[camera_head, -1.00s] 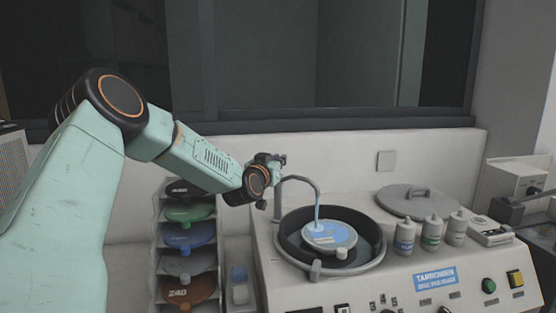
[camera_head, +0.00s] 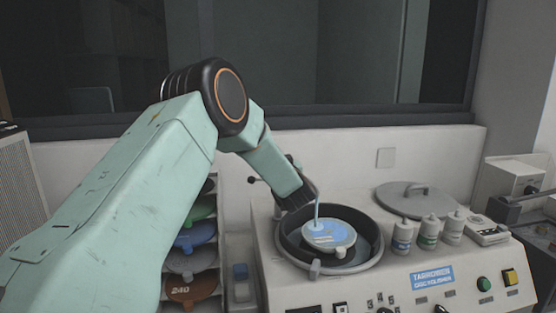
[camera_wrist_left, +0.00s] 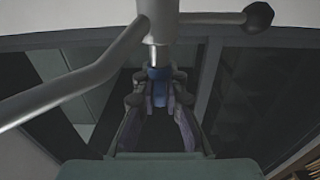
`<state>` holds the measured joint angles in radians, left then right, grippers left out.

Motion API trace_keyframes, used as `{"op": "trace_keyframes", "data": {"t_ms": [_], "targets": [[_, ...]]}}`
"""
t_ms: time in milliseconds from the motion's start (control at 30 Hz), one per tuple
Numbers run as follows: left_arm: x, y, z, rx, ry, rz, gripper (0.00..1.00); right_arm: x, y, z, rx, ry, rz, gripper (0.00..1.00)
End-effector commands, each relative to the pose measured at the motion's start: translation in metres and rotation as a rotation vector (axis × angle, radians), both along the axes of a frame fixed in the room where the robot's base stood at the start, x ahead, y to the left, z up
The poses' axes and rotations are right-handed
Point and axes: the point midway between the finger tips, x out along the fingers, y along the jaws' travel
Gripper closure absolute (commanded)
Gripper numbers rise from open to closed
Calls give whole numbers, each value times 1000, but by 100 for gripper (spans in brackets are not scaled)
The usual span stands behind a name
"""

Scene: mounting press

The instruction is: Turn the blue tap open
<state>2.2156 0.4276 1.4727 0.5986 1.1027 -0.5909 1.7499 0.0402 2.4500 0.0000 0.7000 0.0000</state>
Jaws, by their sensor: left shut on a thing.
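The blue tap (camera_wrist_left: 158,74) shows in the left wrist view as a small blue piece below a grey metal post. My left gripper (camera_wrist_left: 158,88) is shut on it, with a finger on each side. In the head view my left wrist hides the tap and most of the curved spout. A pale blue stream (camera_head: 317,212) shows beneath my wrist, reaching the disc (camera_head: 329,235) in the round basin (camera_head: 374,250). My right gripper is in neither view.
A lever with a black ball (camera_wrist_left: 259,17) sticks out from the post, close to my gripper. A rack of coloured discs (camera_head: 196,235) stands left of the polisher. Several bottles (camera_head: 428,232) and a grey lid (camera_head: 410,197) sit right of the basin.

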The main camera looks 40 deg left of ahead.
Motion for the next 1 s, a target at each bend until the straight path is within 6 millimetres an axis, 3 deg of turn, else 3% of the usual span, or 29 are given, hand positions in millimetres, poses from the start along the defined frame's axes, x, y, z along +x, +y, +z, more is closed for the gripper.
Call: {"op": "trace_keyframes", "data": {"t_ms": [500, 533, 767, 1000], "targets": [[0, 0, 2, 3, -2, 17, 100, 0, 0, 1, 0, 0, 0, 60], [0, 0, 2, 3, -3, 17, 88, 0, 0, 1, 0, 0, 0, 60], [0, 0, 1, 2, -3, 17, 69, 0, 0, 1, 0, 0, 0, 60], [0, 0, 1, 0, -1, 16, 67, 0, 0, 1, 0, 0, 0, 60]]}}
